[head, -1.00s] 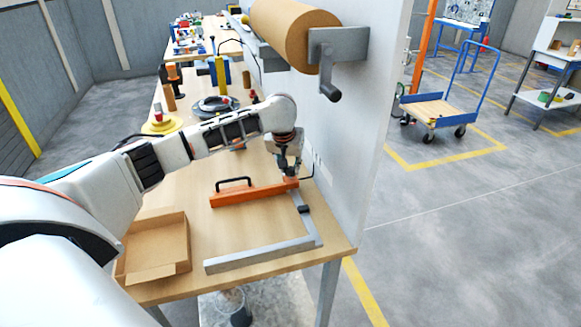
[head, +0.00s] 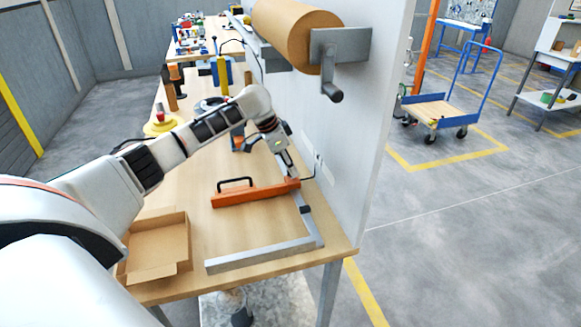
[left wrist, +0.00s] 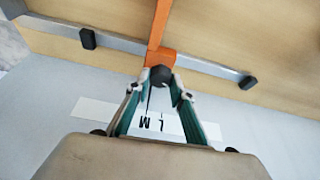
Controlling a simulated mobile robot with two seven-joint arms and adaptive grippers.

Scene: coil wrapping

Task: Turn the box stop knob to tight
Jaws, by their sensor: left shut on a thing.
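The box stop is an orange bar (head: 245,195) with a black handle (head: 235,182), lying across the wooden table with its right end at the grey rail. In the left wrist view its orange end (left wrist: 160,35) meets the rail (left wrist: 200,63). The round black knob (left wrist: 160,74) sits at that end. My left gripper (head: 291,176) is tilted over the right end of the bar. In the left wrist view its fingers (left wrist: 160,84) are shut on the knob from both sides. The fingers partly hide the knob, and I cannot read its setting. My right gripper is out of view.
An open cardboard box (head: 158,247) stands at the table's left front. A grey L-shaped frame (head: 260,254) runs along the front edge. A white upright panel (head: 340,150) stands close on the right, with a brown paper roll (head: 290,32) above. A lettered white strip (left wrist: 160,122) lies beyond the knob.

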